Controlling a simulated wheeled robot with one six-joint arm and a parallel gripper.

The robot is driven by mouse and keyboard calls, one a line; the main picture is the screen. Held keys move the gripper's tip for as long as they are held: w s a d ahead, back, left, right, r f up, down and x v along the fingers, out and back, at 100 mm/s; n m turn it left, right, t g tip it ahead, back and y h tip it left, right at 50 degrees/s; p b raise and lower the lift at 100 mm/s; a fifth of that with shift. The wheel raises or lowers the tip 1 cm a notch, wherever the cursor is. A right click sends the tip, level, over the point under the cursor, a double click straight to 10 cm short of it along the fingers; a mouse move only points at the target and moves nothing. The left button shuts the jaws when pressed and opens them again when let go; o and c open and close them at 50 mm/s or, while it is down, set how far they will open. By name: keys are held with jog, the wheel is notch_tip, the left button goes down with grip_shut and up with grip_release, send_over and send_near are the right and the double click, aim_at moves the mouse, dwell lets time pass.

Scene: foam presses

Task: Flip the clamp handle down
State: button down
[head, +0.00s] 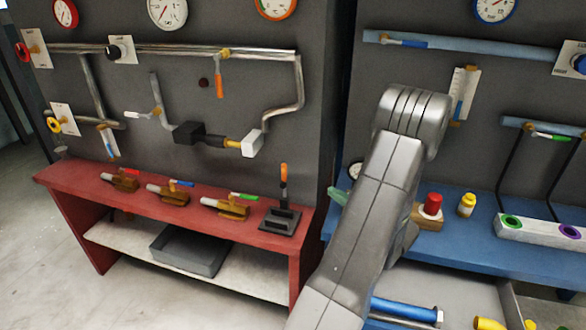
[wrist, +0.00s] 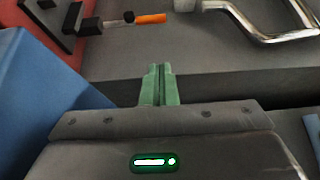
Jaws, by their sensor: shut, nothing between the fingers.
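The clamp stands at the right end of the red bench. Its dark grey base (head: 280,222) lies on the bench top, and its orange handle (head: 284,172) points straight up. In the wrist view the orange handle (wrist: 151,18) shows at the top, with the dark base (wrist: 50,18) at top left. My gripper (wrist: 160,72) has green fingers pressed together, with nothing between them. In the head view my gripper (head: 338,196) shows as a green tip right of the clamp, apart from it. My arm hides part of the blue bench.
The red bench (head: 55,179) also bears smaller clamps with red, blue and green handles (head: 243,196). Pipes and valves are on the grey panel behind. A grey tray (head: 188,252) sits on the lower shelf. The blue bench (head: 480,238) at right holds a red button (head: 432,203).

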aim_at(285, 171)
jog(key=p+x, duration=0.2)
jog(key=x, duration=1.6)
jog(key=shift+w+p, duration=0.15)
jog(key=shift+p, duration=0.25)
jog(key=shift+f, duration=0.1)
jog(key=shift+s+a+n+b, duration=0.15)
jog(key=shift+s+n+b, duration=0.2)
jog(key=shift+b, duration=0.45)
jog(key=shift+s+a+b, duration=0.1)
jog(key=shift+s+b, duration=0.1)
jog(key=shift+b, duration=0.15)
jog(key=s+n+b, duration=0.1)
jog(key=t+y+b, duration=0.1)
jog(key=b, duration=0.1)
jog(key=shift+s+a+f+n, duration=0.25)
jog(key=shift+s+f+n, duration=0.05)
jog(key=shift+s+n, duration=0.05)
jog(key=s+a+f+b, duration=0.1)
jog(key=s+f+b, duration=0.1)
jog(key=s+b, duration=0.3)
jog(key=shift+s+a, duration=0.25)
jog(key=shift+a, duration=0.15)
